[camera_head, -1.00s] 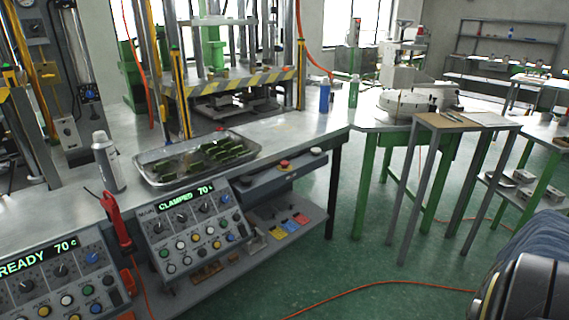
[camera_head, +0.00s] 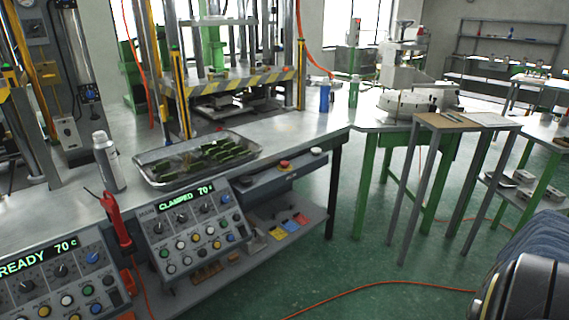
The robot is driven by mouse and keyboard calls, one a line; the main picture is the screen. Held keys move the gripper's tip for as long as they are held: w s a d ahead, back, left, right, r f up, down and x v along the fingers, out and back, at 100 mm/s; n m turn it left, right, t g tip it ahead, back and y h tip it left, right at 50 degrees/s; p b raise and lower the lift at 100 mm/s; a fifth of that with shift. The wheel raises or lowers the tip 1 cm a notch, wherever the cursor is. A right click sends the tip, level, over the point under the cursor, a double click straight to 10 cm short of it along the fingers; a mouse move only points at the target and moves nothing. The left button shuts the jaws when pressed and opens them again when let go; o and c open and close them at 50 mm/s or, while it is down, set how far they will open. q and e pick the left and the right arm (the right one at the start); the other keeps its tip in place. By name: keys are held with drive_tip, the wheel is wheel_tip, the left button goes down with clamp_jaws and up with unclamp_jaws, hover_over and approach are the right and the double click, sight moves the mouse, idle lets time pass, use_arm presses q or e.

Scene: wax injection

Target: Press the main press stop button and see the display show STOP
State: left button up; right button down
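The main press control panel (camera_head: 195,229) leans at the front edge of the metal bench. Its label reads MAIN, and its green display (camera_head: 184,199) reads CLAMPED 70 c. Knobs and several small coloured buttons cover its face; their labels are too small to read. A red mushroom button (camera_head: 284,164) sits on a grey unit under the bench edge, right of the panel. I cannot tell from its marking whether it is the stop button. Neither of my grippers is in view.
A second panel (camera_head: 58,273) at lower left reads READY 70 c. A red hand tool (camera_head: 118,222) hangs between the panels. A metal tray (camera_head: 165,181) with dark green pieces and a spray can (camera_head: 108,160) stand on the bench. The green floor (camera_head: 330,255) in front is open, crossed by an orange hose.

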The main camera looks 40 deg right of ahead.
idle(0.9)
